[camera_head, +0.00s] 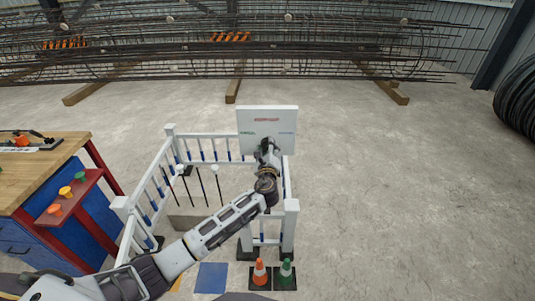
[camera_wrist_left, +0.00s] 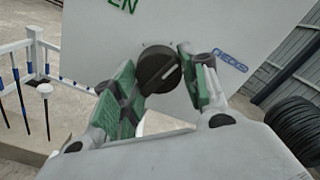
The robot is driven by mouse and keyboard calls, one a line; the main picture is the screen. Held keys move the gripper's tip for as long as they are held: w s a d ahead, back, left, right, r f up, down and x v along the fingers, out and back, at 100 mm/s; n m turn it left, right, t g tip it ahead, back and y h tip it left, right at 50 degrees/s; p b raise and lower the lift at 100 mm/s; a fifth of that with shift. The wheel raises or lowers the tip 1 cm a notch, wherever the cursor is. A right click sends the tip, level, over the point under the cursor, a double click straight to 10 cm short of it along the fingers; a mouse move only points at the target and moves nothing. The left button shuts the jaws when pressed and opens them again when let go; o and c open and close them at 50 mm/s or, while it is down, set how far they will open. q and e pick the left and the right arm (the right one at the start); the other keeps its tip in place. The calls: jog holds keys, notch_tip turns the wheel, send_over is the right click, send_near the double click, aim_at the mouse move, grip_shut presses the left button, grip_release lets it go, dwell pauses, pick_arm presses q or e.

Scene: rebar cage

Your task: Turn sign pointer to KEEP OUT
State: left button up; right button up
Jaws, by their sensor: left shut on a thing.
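A white sign board (camera_head: 285,140) stands at the back right corner of the white fence. In the head view it has a small red label (camera_head: 267,120) at the top and a green one (camera_head: 247,134) at left, both too small to read surely. In the left wrist view, green letters ending in "EN" (camera_wrist_left: 122,5) and a blue "CHECKED" label (camera_wrist_left: 230,60) show. The dark round pointer knob (camera_wrist_left: 155,68) has a light line slanting to the upper right. My left gripper (camera_head: 267,149) is shut on the knob, its green-padded fingers on either side. My right gripper is out of view.
A white railing (camera_head: 200,138) with blue-banded posts encloses thin rods (camera_head: 202,187). Orange (camera_head: 260,271) and green (camera_head: 286,272) cones stand in front. A wooden workbench (camera_head: 40,165) is at left. Open concrete floor lies at right.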

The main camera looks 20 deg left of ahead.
pick_arm(q)
jog(key=shift+f+n+b, duration=0.1)
jog(key=shift+n+b, duration=0.6)
jog(key=shift+n, duration=0.4)
jog(key=shift+n+b, duration=0.4)
jog(key=shift+n, duration=0.2)
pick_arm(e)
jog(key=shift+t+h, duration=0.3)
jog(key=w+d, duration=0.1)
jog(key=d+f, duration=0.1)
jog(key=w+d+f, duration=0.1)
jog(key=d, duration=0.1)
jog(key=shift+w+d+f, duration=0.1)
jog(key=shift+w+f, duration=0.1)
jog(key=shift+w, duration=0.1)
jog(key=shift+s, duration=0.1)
pick_arm(q)
jog(key=o, duration=1)
jog(key=shift+a, duration=0.1)
jog(key=shift+o, duration=0.2)
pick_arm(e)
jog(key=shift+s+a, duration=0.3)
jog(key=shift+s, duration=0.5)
